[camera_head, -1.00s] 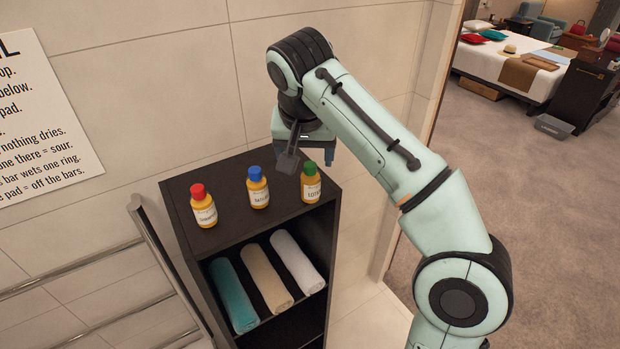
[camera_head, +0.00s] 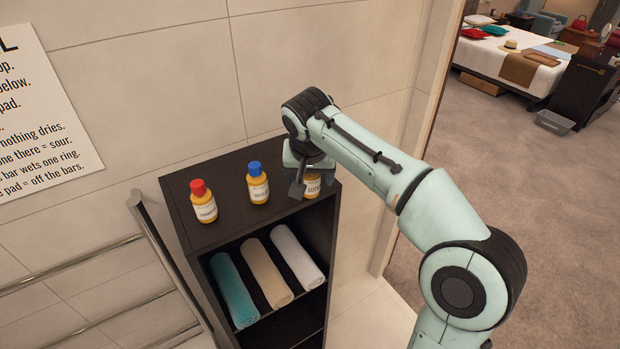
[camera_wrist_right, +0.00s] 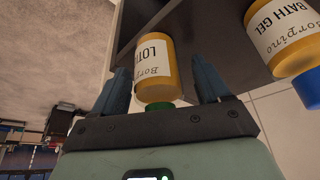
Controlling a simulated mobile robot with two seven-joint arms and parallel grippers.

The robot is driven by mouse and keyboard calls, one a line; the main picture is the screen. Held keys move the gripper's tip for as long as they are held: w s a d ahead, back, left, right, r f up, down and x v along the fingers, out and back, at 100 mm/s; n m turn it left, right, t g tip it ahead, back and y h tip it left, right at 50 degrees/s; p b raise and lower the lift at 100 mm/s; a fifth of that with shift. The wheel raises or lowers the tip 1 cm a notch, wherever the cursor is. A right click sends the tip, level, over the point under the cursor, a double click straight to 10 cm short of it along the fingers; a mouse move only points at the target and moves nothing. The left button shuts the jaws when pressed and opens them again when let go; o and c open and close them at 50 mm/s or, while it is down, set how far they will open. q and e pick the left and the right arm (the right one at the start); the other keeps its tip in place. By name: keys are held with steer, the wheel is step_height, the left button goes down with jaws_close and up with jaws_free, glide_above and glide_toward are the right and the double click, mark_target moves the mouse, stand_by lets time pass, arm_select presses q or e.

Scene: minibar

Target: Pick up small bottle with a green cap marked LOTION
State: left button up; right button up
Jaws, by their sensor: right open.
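The lotion bottle (camera_head: 312,190) is small and yellow with a white label and stands at the right end of the dark shelf unit's top. In the head view its cap is hidden behind my right gripper (camera_head: 310,186), which is over it. In the right wrist view the bottle (camera_wrist_right: 158,78) shows its LOTION label and green cap. There it lies between the two blue fingers of my right gripper (camera_wrist_right: 162,80), which are apart with gaps on both sides. The gripper is open and not holding the bottle. My left gripper is not in view.
A blue-capped bath gel bottle (camera_head: 258,187) stands close to the left, and a red-capped bottle (camera_head: 203,201) further left. Rolled towels (camera_head: 266,275) lie on the shelf below. The tiled wall (camera_head: 130,90) is behind, and metal bars (camera_head: 70,278) are at left.

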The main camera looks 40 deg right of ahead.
steer(key=c, duration=1.1)
steer(key=shift+r, duration=0.1)
